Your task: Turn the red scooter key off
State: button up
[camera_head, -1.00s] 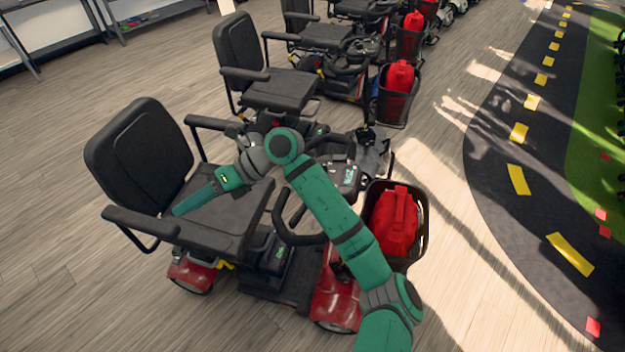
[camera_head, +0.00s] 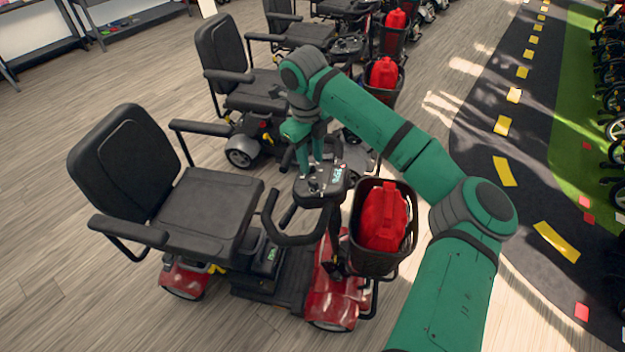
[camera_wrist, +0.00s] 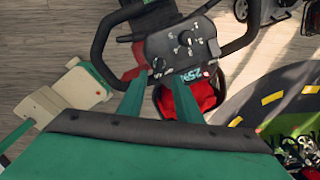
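The red scooter (camera_head: 335,290) stands nearest, with a black seat, red fenders and a dark control panel (camera_head: 328,182) between its handlebars. In the wrist view the panel (camera_wrist: 182,42) carries several small knobs or switches and a lit display reading about "25". I cannot tell which small part is the key. Contact with the panel cannot be made out.
Black loop handlebars (camera_head: 290,238) surround the panel. The black seat (camera_head: 210,212) is to the left. More scooters stand in a row behind. Open floor lies to the lower left.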

aim_at(313, 181)
jog(key=f, duration=0.9)
jog(key=shift+w+d+f, duration=0.1)
jog(key=shift+w+d, duration=0.1)
jog(key=shift+w, duration=0.05)
grip_shut()
